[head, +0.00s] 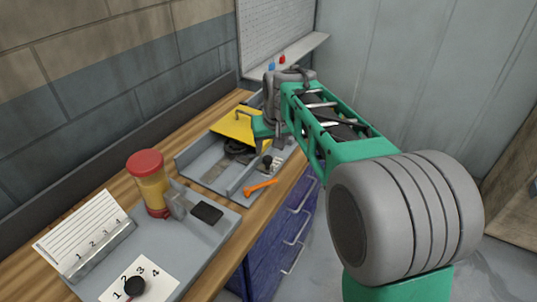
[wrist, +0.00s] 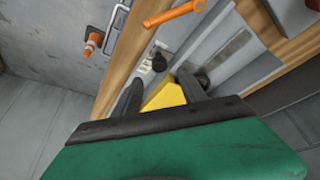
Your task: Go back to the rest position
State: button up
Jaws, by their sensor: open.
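My gripper (head: 268,143) hangs over the right side of the grey tray on the wooden bench, its fingers pointing down. In the wrist view my gripper (wrist: 162,88) has its two dark fingers spread apart. Part of the yellow plate (wrist: 164,97) shows between the fingers in the wrist view. I cannot tell whether a finger touches it. The arm partly hides the tray's far right part.
The grey tray (head: 187,162) holds a black knob (head: 267,160); an orange wrench (head: 260,187) lies at its front edge. A red-lidded jar (head: 151,184) stands nearer. A blue drawer cabinet (head: 268,251) is below. An orange cone (wrist: 93,40) shows in the wrist view.

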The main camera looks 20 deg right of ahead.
jog(key=shift+s+r, duration=0.15)
jog(key=shift+r, duration=0.2)
jog(key=shift+s, duration=0.1)
jog(key=s+a+f, duration=0.1)
jog(key=s+f, duration=0.2)
jog(key=s, duration=0.8)
jog(key=s+a+f+g, duration=0.1)
jog(key=s+f, duration=0.2)
jog(key=s, duration=0.8)
jog(key=shift+s, duration=0.3)
